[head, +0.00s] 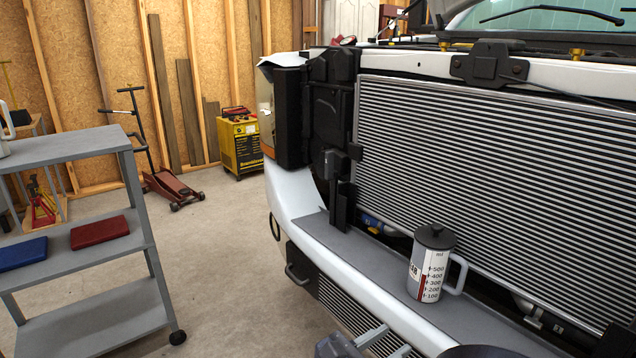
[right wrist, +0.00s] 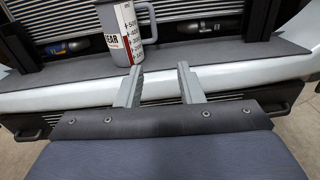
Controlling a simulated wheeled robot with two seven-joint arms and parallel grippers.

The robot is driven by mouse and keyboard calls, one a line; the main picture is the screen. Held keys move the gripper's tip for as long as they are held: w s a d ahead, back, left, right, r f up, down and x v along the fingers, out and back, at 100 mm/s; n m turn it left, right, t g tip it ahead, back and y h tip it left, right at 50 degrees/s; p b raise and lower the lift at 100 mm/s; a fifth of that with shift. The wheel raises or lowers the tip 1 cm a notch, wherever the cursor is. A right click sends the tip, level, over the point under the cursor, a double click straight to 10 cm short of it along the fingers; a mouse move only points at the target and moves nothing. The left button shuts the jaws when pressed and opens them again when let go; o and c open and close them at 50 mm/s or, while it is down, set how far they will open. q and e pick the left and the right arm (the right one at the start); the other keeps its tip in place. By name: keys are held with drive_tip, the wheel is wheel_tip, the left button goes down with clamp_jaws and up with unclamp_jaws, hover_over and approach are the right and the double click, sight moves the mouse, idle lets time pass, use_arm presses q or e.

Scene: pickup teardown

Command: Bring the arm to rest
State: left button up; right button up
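My right gripper (head: 392,341) is at the bottom edge of the head view, in front of the truck's bumper. In the right wrist view my right gripper (right wrist: 160,69) has its two fingers apart with nothing between them. A measuring jug (head: 432,262) with a dark lid, a red-and-black scale and a handle stands upright on the grey bumper ledge (head: 350,245). The jug (right wrist: 124,30) also shows in the right wrist view, beyond the fingers and apart from them. My left gripper is not in view.
The truck front with its finned radiator (head: 450,170) fills the right side. A grey shelf cart (head: 65,147) stands at left, carrying a red case (head: 100,232) and a blue case (head: 22,254). A floor jack (head: 172,188) and yellow machine (head: 240,145) stand behind. Bare floor separates cart and truck.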

drive_tip(key=s+d+f+m+g+y, duration=0.3)
drive_tip(key=d+f+m+g, duration=0.25)
drive_tip(key=d, duration=0.35)
drive_tip(key=s+d+f+m+g+y, duration=0.2)
drive_tip(key=s+m+y, duration=0.3)
drive_tip(key=s+d+f+m+g+y, duration=0.2)
drive_tip(key=s+m+g+y, duration=0.1)
drive_tip(key=s+m+y, duration=0.25)
wheel_tip(320, 180, up, 33)
drive_tip(key=s+a+m+t+y+p, duration=0.2)
drive_tip(key=m+p, duration=0.8)
drive_tip(key=p, duration=1.8)
drive_tip(key=t+y, duration=0.2)
drive_tip(key=t, duration=0.2)
drive_tip(key=shift+s+a+f, duration=0.15)
drive_tip(key=shift+s+a, duration=0.1)
drive_tip(key=shift+a, duration=0.1)
